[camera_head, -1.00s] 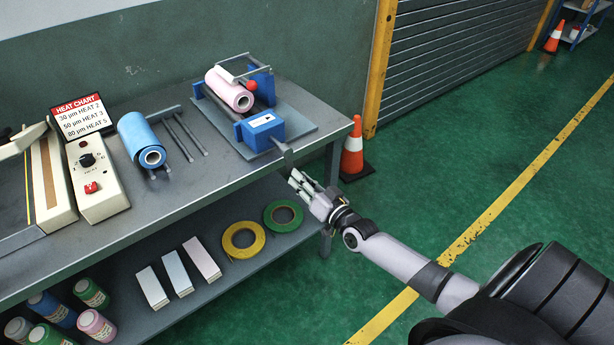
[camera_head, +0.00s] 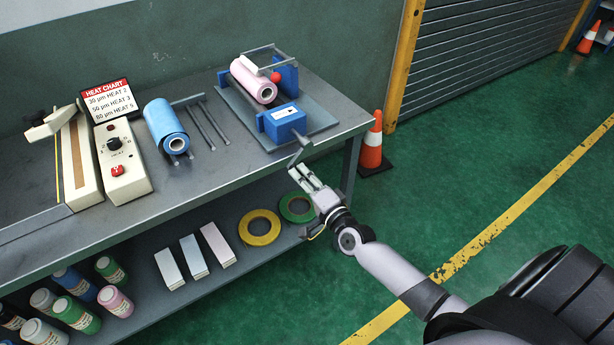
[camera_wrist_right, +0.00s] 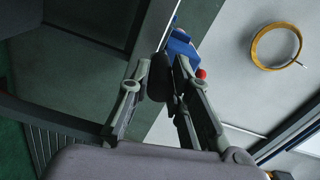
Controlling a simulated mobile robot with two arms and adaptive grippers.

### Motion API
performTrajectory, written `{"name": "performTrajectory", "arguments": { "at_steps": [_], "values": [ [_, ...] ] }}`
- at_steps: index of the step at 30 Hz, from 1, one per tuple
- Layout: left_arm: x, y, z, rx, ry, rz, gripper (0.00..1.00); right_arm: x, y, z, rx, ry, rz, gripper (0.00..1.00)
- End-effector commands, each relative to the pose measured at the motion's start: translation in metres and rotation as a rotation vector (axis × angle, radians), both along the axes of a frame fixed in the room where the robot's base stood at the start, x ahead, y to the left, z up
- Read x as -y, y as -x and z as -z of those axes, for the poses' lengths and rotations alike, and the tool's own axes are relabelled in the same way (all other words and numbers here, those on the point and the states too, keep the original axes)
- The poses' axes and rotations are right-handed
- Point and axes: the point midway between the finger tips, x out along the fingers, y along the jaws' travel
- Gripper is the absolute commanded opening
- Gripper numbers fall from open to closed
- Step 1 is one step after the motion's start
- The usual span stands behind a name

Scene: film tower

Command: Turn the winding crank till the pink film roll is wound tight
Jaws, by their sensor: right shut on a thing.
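The pink film roll (camera_head: 254,80) lies on the blue-and-grey winder at the back of the bench. Whether it is tight cannot be told. My right gripper (camera_head: 304,176) is at the crank's outer end, just off the bench edge. In the wrist view its fingers are shut on the dark crank handle (camera_wrist_right: 158,78). The handle is mostly hidden in the head view. My left gripper is not in view.
A blue film roll (camera_head: 166,127), a heat control box (camera_head: 122,170) and a heat chart (camera_head: 108,102) stand left on the bench (camera_head: 215,178). Tape rolls and bottles lie on the lower shelf (camera_head: 215,285). An orange cone (camera_head: 372,145) stands right of the bench.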

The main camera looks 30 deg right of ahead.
Motion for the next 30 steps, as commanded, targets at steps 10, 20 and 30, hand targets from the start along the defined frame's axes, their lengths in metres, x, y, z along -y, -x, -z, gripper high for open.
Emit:
{"name": "performTrajectory", "arguments": {
  "at_steps": [10, 20, 30],
  "values": [
    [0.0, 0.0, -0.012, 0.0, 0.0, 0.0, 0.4, -0.012, 0.0, -0.023, -0.019, -0.327, 0.003, 0.0],
    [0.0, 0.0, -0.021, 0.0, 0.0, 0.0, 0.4, -0.016, 0.001, -0.039, -0.037, -0.572, 0.003, 0.0],
    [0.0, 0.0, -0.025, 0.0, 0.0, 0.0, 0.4, -0.017, 0.001, -0.046, -0.047, -0.696, 0.003, 0.0]
  ]
}}
